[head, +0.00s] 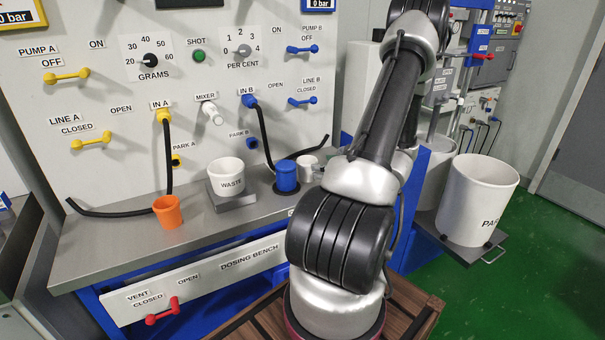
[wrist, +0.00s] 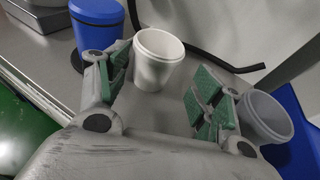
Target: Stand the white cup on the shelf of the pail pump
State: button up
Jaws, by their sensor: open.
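The white cup (head: 307,162) stands upright on the dosing bench, right of the blue cup, with its right side close to my arm. In the wrist view the white cup (wrist: 153,66) is between and just beyond the tips of my gripper (wrist: 166,84). The green-padded fingers are apart and do not clearly touch it. In the head view the gripper is mostly hidden by my arm. A pump-like machine with a blue frame (head: 481,38) stands at the right, behind a large white pail (head: 476,200); I cannot make out which surface is its shelf.
The blue cup (head: 286,177) stands on a dark round base left of the white cup. A grey cup (wrist: 266,116) is beside the right finger. A black hose (wrist: 205,59) lies behind.

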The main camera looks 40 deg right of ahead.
aim_at(304, 162)
jog(key=x, duration=0.7)
jog(key=shift+w+a+r, duration=0.2)
jog(key=shift+w+a, duration=0.1)
jog(key=shift+w, duration=0.05)
jog(key=c, duration=0.9)
jog(key=shift+o, duration=0.2)
jog(key=shift+r, duration=0.1)
